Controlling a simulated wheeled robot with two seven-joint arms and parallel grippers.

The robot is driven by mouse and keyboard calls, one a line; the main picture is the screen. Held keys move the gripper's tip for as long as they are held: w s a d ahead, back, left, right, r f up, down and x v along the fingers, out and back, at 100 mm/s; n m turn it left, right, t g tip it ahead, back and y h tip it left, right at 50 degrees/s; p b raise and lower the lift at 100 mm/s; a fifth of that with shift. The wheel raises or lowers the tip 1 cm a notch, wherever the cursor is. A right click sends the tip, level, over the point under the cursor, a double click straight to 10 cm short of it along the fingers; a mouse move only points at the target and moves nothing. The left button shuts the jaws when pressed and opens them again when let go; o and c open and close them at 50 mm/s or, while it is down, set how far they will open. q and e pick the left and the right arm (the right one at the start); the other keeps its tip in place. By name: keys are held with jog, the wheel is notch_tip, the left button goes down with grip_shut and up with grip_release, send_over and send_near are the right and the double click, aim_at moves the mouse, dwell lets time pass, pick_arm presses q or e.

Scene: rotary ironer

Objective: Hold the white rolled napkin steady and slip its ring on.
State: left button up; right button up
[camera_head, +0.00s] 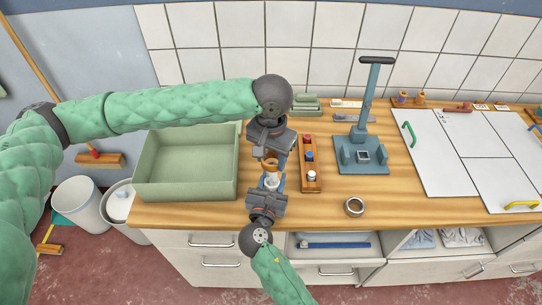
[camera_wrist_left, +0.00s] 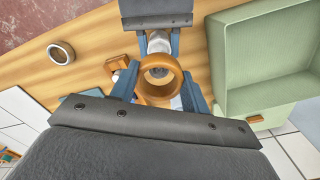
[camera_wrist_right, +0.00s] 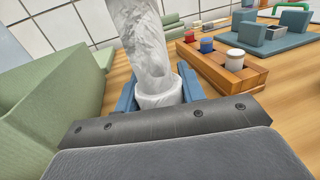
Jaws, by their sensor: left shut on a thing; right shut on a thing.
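The white rolled napkin (camera_head: 271,182) is between my two grippers. My right gripper (camera_head: 268,194) is shut on it; in the right wrist view the napkin (camera_wrist_right: 143,45) rises from between the blue fingers (camera_wrist_right: 160,95). My left gripper (camera_head: 271,158) is shut on a wooden ring (camera_head: 270,165), close to the napkin on its far side. In the left wrist view the ring (camera_wrist_left: 146,66) sits between the blue fingers, with part of the napkin (camera_wrist_left: 158,43) behind it. The ring does not show in the right wrist view. I cannot tell whether the ring encircles the napkin's end.
A green bin (camera_head: 185,199) stands left of the grippers. A wooden holder (camera_head: 312,186) with red, blue and white pieces is close on the right. A teal press (camera_head: 361,168) stands beyond it. A loose round ring (camera_head: 354,214) lies near the counter's front edge, with bare wood around it.

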pick_arm(q)
jog(key=shift+f, duration=2.3)
dwell(0.5)
jog(key=o, duration=1.6)
jog(key=shift+r, duration=0.1)
jog(key=shift+r, duration=5.5)
